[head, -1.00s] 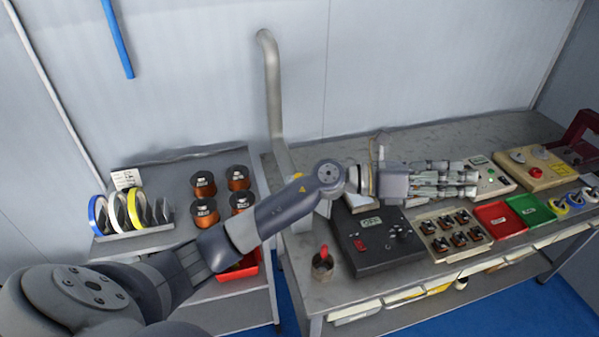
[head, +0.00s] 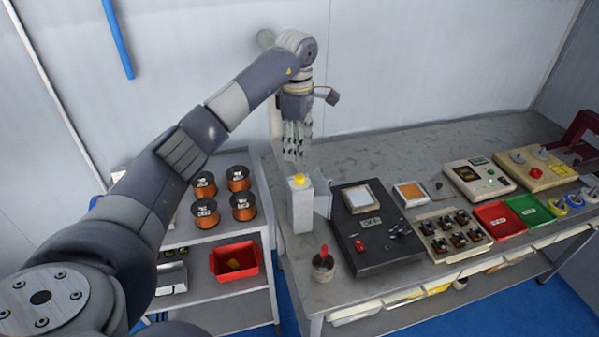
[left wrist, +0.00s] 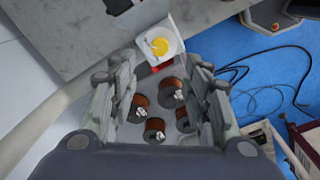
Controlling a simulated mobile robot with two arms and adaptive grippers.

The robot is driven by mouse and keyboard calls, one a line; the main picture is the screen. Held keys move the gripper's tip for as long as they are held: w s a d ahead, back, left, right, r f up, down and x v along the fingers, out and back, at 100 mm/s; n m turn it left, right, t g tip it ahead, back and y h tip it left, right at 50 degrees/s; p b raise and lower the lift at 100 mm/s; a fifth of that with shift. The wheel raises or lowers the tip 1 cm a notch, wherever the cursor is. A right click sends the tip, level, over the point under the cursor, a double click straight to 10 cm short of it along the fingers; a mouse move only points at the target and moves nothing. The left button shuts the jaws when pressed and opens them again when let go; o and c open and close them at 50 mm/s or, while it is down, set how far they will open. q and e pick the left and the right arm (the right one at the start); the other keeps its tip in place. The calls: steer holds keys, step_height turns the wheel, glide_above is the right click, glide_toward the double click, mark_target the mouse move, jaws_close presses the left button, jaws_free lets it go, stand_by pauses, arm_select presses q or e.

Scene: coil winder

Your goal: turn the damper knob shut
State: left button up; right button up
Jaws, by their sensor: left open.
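The yellow knob (head: 299,180), which looks like the damper knob, sits on top of an upright pale grey box (head: 301,208) at the left end of the workbench. In the left wrist view the knob (left wrist: 160,46) appears as a round yellow disc with a small pale mark, just beyond the fingertips. My left gripper (head: 293,157) points down, above and slightly behind the knob, apart from it. Its fingers (left wrist: 161,66) are spread and nothing is held between them. My right gripper does not show.
A pale pipe (head: 275,120) stands behind the box, partly hidden by my left arm. A black device (head: 375,248) and a cup with a red-handled item (head: 323,264) are close by. Copper wire spools (head: 240,207) and a red bin (head: 236,274) occupy the left shelf.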

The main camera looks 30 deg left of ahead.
mark_target(300, 176)
arm_select(q)
step_height(300, 176, down, 9)
steer(key=p, duration=0.3)
steer(key=shift+w+r, duration=0.15)
steer(key=shift+r, duration=0.05)
steer(key=shift+w+f, duration=0.1)
steer(key=shift+f, duration=0.6)
jaws_close()
